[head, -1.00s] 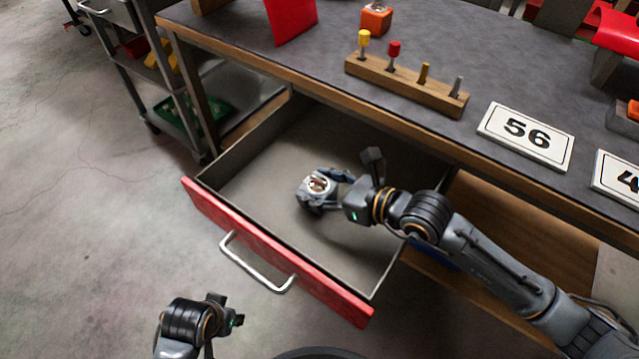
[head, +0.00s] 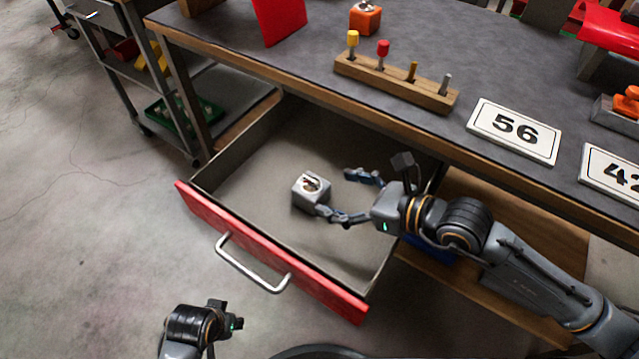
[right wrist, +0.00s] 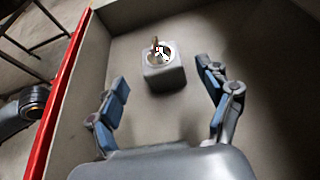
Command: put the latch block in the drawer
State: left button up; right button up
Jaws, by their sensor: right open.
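The latch block (head: 311,190) is a small grey cube with a round, light fitting on top. It sits upright on the floor of the open drawer (head: 272,282), which has a red front and a metal handle. My right gripper (head: 340,197) is open and empty, to the right of the block and apart from it. In the right wrist view the block (right wrist: 164,72) stands ahead of the open fingers (right wrist: 163,92). My left arm shows at the bottom left of the head view, but its fingers cannot be made out clearly (head: 232,318).
The workbench (head: 420,45) above the drawer bears a wooden peg rack (head: 395,84), an orange block (head: 365,19) and number plates such as 56 (head: 514,131). A grey cart (head: 110,75) stands at the left. The drawer floor around the block is clear.

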pick_arm(q)
jog(key=shift+f, duration=0.3)
pick_arm(e)
jog(key=v, duration=0.5)
